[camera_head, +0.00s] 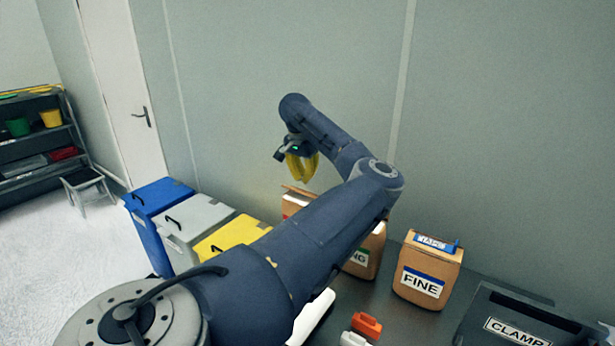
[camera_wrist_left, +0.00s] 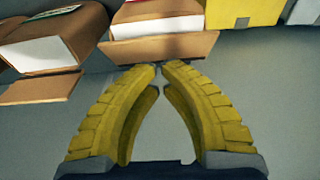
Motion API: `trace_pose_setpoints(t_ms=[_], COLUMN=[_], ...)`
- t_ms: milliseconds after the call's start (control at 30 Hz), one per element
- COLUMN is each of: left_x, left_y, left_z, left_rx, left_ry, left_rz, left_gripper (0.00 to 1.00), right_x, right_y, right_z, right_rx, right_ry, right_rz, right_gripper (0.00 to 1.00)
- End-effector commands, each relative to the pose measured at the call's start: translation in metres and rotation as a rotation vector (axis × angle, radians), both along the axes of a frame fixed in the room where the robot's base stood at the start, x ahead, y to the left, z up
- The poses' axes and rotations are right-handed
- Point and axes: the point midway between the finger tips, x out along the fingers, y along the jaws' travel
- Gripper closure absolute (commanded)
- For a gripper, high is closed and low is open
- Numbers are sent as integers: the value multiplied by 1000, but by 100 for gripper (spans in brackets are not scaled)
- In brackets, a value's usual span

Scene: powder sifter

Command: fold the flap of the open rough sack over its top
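An open sack with a red label edge stands at the back, mostly hidden behind my left arm in the head view (camera_head: 293,206). Its label cannot be read, but it fits the rough sack. In the left wrist view its white inside and brown flap (camera_wrist_left: 160,48) show at top middle, the flap hanging open towards my gripper. My left gripper (camera_head: 302,168) is above this sack in the head view. In the left wrist view its yellow fingertips (camera_wrist_left: 160,70) nearly meet, with nothing between them, just short of the flap. My right gripper is not in view.
A sack with a green label (camera_head: 362,262) stands beside it, its flap also open in the left wrist view (camera_wrist_left: 40,88). The FINE sack (camera_head: 422,283) has a blue clip on top. A dark CLAMP box (camera_head: 520,318) is at right. Blue, grey and yellow bins (camera_head: 160,195) stand left.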

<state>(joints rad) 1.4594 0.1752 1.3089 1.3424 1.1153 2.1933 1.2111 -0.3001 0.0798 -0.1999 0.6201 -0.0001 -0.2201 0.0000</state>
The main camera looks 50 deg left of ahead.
Motion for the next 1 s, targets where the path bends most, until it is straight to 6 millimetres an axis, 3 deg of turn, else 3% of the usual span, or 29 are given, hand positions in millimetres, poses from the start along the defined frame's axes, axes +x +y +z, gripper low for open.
trace_pose_setpoints(t_ms=[1000], left_x=[0], left_y=[0], left_z=[-26], left_rx=[0], left_ry=[1], left_rz=[1], left_gripper=[100], right_x=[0], right_y=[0], right_z=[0], right_rx=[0], right_ry=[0], right_rz=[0], right_gripper=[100])
